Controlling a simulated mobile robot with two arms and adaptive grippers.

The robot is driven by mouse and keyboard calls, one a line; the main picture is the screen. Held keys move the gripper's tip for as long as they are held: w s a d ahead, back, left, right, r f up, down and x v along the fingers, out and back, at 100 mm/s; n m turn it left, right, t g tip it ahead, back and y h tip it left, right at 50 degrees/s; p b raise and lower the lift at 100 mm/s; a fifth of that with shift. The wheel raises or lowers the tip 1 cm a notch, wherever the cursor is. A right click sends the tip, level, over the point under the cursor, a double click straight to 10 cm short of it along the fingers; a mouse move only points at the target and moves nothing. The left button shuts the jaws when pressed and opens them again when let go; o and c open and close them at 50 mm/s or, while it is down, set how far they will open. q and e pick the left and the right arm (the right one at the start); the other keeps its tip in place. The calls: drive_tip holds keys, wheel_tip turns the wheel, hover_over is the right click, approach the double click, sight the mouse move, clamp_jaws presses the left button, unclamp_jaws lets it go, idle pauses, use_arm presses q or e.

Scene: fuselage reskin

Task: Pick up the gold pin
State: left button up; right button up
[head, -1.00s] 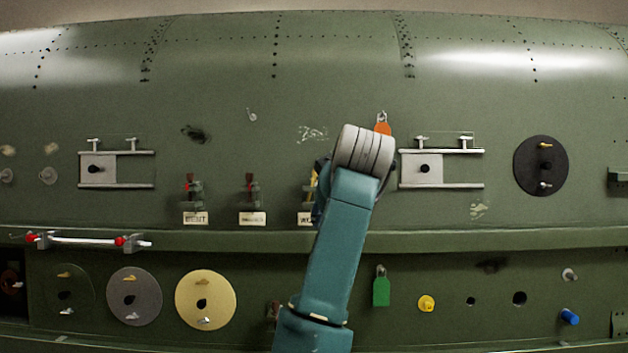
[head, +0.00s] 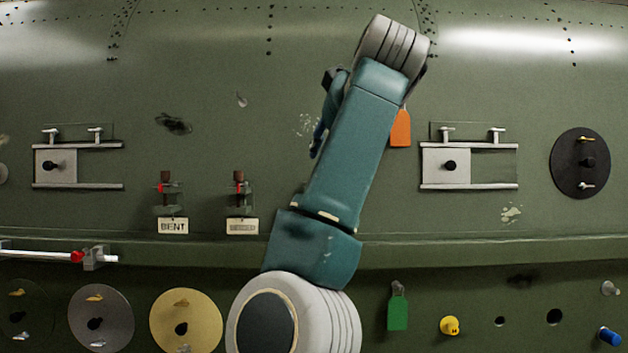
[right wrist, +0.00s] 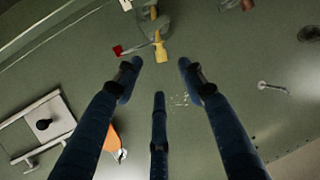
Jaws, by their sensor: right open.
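The gold pin (right wrist: 161,49) shows at the top middle of the right wrist view, in a small bracket on the green panel. A red tip (right wrist: 118,50) on a thin rod is beside it. My right gripper (right wrist: 158,78) is open and empty, its fingertips apart and short of the pin. The pin lies in line with the gap between the two outer fingers. In the head view my right arm hides the pin, and only part of the right gripper (head: 326,118) shows at the arm's left side. My left gripper is not in view.
An orange tag (head: 400,128) hangs just right of my arm. Two brackets (head: 168,192) (head: 240,192) with labels stand to the left. A metal slide plate (head: 468,166) and a black disc (head: 580,163) are on the right. A ledge (head: 470,252) runs below.

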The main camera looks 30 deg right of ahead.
drive_tip(key=p+x, duration=0.5)
drive_tip(key=x, duration=0.3)
drive_tip(key=shift+w+r, duration=0.1)
drive_tip(key=shift+r, duration=0.1)
drive_tip(key=shift+w+f, duration=0.1)
drive_tip(key=shift+w, duration=0.05)
drive_tip(key=shift+d+f, duration=0.1)
drive_tip(key=shift+c, duration=0.7)
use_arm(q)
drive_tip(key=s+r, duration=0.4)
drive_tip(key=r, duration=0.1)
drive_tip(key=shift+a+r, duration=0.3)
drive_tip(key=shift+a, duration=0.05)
use_arm(e)
clamp_jaws()
